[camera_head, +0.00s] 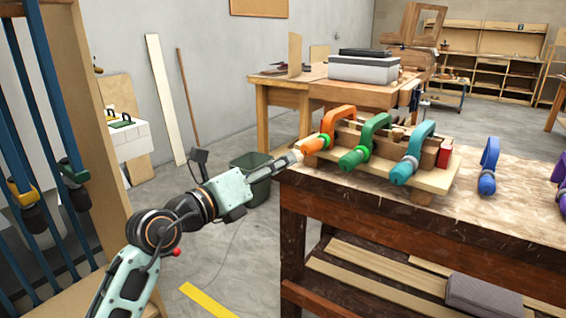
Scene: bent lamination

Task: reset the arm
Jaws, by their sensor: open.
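My arm rises from the lower left, in pale green and black, and reaches right toward the workbench. My gripper (292,159) is at its far end, by the left corner of the bench and close to the orange clamp (325,136). It is open; its fingers are small and hard to make out, and I cannot tell whether they touch the clamp handle. The orange, green (362,146) and teal (411,159) clamps sit side by side on a wooden form (436,180) on the workbench (500,207).
A blue clamp (488,168) stands on the bench right of the form, and a purple clamp (560,180) is cut by the right edge. A dark bin (254,172) stands on the floor behind my arm. A rack with blue bars (45,110) is at left.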

